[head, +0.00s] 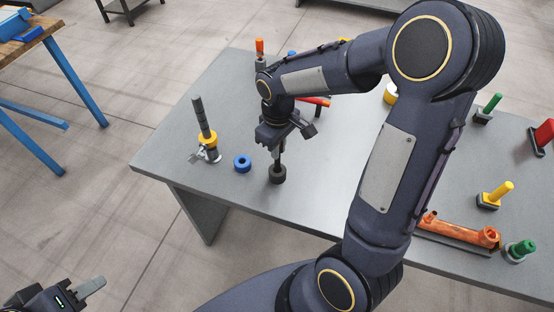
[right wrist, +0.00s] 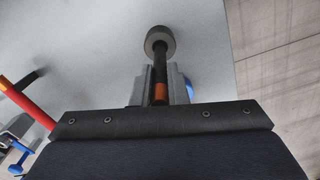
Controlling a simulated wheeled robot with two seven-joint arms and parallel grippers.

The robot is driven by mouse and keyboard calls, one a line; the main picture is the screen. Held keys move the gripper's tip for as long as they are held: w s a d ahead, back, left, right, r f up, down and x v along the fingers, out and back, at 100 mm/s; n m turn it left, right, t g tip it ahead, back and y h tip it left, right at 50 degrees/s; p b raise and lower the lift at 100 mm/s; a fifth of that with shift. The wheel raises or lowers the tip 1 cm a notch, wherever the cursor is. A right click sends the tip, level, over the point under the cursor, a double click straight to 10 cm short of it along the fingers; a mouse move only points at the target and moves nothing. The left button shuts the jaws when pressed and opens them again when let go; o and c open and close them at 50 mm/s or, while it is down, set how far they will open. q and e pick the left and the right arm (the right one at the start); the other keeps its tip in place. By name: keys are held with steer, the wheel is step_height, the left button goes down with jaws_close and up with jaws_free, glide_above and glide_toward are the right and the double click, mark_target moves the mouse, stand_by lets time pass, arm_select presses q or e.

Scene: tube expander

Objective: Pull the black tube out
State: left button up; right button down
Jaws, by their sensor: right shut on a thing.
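The black tube (head: 281,158) stands about upright near the table's front edge, its lower end at a dark round base (head: 278,175). Whether it is seated in the base or just above it cannot be told. My right gripper (head: 279,146) is above the base, shut on the tube. In the right wrist view, the tube (right wrist: 160,62) runs from between the grey fingers (right wrist: 160,86) to the round base (right wrist: 160,40). An orange part (right wrist: 160,93) shows between the fingers. My left gripper (head: 90,288) is low at the left, off the table; its opening is unclear.
On the grey table (head: 330,205), a blue ring (head: 243,163) and a dark rod with a yellow collar (head: 206,138) are left of the base. An orange tool (head: 460,229), a yellow-handled piece (head: 496,194) and a green-topped piece (head: 520,250) are at the right.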

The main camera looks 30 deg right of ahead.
steer(key=shift+r, duration=0.3)
